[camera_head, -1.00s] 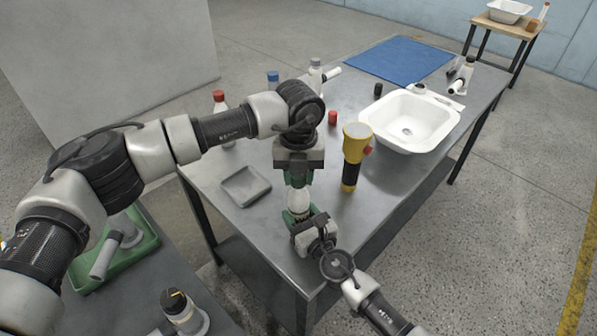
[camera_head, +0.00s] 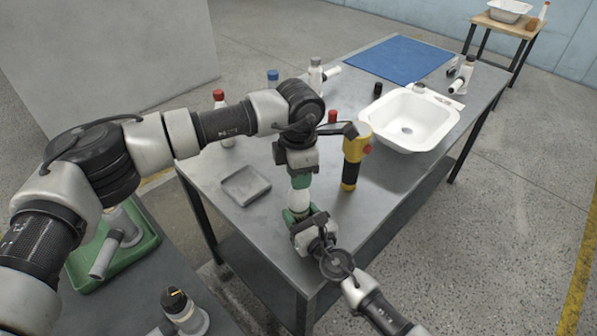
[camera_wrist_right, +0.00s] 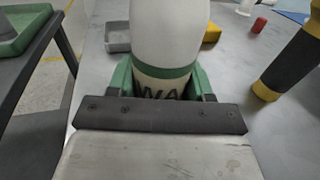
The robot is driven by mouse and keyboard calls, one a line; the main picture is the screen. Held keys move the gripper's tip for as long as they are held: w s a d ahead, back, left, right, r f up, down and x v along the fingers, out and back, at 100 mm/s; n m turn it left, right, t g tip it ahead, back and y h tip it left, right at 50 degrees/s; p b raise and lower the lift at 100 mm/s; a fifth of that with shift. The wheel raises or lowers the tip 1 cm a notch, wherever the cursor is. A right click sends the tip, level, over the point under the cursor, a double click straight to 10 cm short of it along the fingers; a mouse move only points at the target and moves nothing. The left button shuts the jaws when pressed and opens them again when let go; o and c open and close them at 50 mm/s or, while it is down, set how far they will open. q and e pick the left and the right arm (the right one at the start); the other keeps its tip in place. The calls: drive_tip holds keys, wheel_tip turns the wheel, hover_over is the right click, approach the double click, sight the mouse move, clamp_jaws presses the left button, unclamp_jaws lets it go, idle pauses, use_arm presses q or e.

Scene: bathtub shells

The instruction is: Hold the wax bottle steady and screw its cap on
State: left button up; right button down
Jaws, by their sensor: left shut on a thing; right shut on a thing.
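The white wax bottle (camera_head: 299,199) stands upright near the front of the steel table, between my two grippers. In the right wrist view the bottle (camera_wrist_right: 168,38) shows a green band and a label reading "WA". My right gripper (camera_head: 297,214) is shut around its lower body; the green fingers also show in the right wrist view (camera_wrist_right: 165,82). My left gripper (camera_head: 300,181) is directly above, pointing down and shut at the bottle's top. The cap is hidden by its fingers, so how it sits on the neck cannot be seen.
A grey tray (camera_head: 246,186) lies to the left. A white basin (camera_head: 440,128), a red cap (camera_head: 333,116) and a blue mat (camera_head: 400,58) are farther back. Several bottles stand along the far-left side.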

use_arm(q)
drive_tip(key=o, duration=1.1)
wheel_tip(320, 180, up, 12)
use_arm(e)
drive_tip(key=shift+c, duration=1.9)
unclamp_jaws()
drive_tip(key=v, duration=0.9)
drive_tip(key=shift+s+d+f, duration=0.1)
drive_tip(key=shift+s, duration=0.1)
drive_tip(key=shift+s+d, duration=0.35)
drive_tip(key=shift+s, duration=0.25)
